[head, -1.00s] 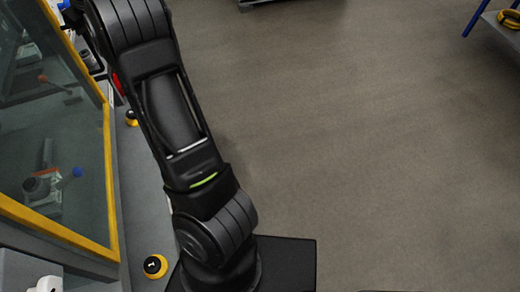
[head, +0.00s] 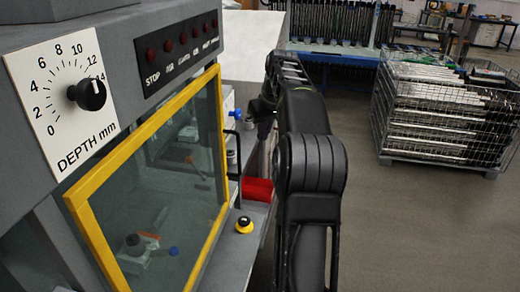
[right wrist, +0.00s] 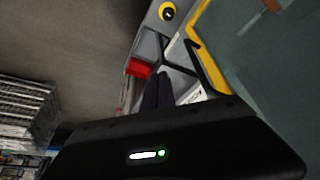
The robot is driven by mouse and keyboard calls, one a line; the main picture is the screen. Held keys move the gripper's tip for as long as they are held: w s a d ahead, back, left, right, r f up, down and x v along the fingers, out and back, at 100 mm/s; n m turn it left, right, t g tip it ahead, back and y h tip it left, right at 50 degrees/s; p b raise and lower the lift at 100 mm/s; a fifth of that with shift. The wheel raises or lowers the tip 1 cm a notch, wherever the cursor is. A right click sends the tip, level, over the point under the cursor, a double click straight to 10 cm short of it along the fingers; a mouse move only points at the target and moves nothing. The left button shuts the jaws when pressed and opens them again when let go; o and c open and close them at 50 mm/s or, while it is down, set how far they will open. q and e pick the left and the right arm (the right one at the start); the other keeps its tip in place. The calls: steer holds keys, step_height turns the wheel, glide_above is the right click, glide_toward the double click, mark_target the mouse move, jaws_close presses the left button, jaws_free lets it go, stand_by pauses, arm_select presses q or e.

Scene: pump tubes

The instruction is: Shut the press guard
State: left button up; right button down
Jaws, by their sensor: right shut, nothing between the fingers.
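The press guard (head: 92,184) is a clear panel in a yellow frame across the press front at the left of the head view. I cannot tell whether it is fully shut. Its black bar handle (head: 238,152) stands at its far right edge. The guard's yellow frame (right wrist: 203,27) and the handle (right wrist: 207,68) also show in the right wrist view. My right gripper (head: 262,112) is beyond the handle, a little to its right, partly hidden by my arm. Its dark fingers (right wrist: 158,92) are shut and empty, apart from the handle. My left gripper is out of view.
A depth dial (head: 87,94) and several red lamps sit on the press above the guard. A yellow-and-black button (head: 244,225) and a red bin (head: 257,190) are on the ledge beside it. A wire crate (head: 440,113) stands right; the floor between is clear.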

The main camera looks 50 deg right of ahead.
steer(key=r, duration=0.1)
steer(key=s+r, duration=0.1)
steer(key=d+r, duration=0.1)
steer(key=shift+s+d+r, duration=0.1)
steer(key=shift+s+r, duration=0.1)
steer(key=shift+s, duration=0.15)
steer(key=shift+d, duration=0.1)
